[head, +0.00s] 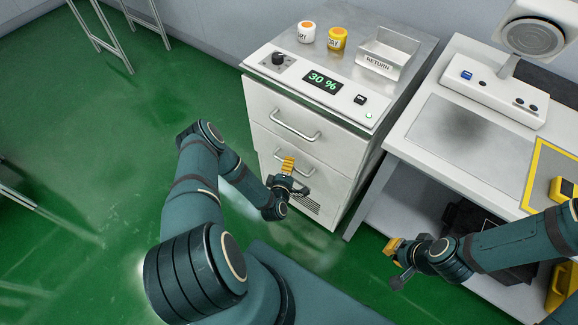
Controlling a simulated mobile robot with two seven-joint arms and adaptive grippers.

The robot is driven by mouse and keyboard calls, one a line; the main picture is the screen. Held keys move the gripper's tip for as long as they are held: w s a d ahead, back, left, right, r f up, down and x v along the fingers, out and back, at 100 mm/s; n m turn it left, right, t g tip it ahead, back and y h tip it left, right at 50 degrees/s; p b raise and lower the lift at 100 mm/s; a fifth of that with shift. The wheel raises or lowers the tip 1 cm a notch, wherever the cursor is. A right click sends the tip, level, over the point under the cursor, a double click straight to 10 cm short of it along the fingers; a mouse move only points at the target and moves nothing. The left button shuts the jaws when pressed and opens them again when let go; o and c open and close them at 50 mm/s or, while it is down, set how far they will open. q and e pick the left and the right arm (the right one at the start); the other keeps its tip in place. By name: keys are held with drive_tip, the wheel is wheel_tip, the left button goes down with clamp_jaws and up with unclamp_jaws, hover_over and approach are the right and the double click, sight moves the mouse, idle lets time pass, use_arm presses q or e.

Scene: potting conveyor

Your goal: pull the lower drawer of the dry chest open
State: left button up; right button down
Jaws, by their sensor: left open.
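The dry chest (318,197) is a white cabinet with a control panel reading 30 % on its sloped top edge. The upper drawer has a bar handle (295,131). The lower drawer's bar handle (310,168) is partly hidden behind my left gripper (289,173). That gripper is open, with yellow finger pads, right in front of this handle; I cannot tell if it touches or surrounds it. My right gripper (394,258) hangs in front of the bench, away from the chest; its opening is unclear.
On the chest top stand a white jar (306,33), a yellow jar (338,39) and a RETURN tray (383,67). Green floor (90,200) is open at left.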

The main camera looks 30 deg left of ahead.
use_arm(q)
drive_tip(key=shift+w+a+f, duration=0.1)
drive_tip(key=shift+w+a, duration=0.05)
drive_tip(key=shift+w, duration=0.35)
use_arm(e)
drive_tip(key=shift+f, duration=0.1)
use_arm(q)
clamp_jaws()
drive_tip(key=shift+s, duration=0.15)
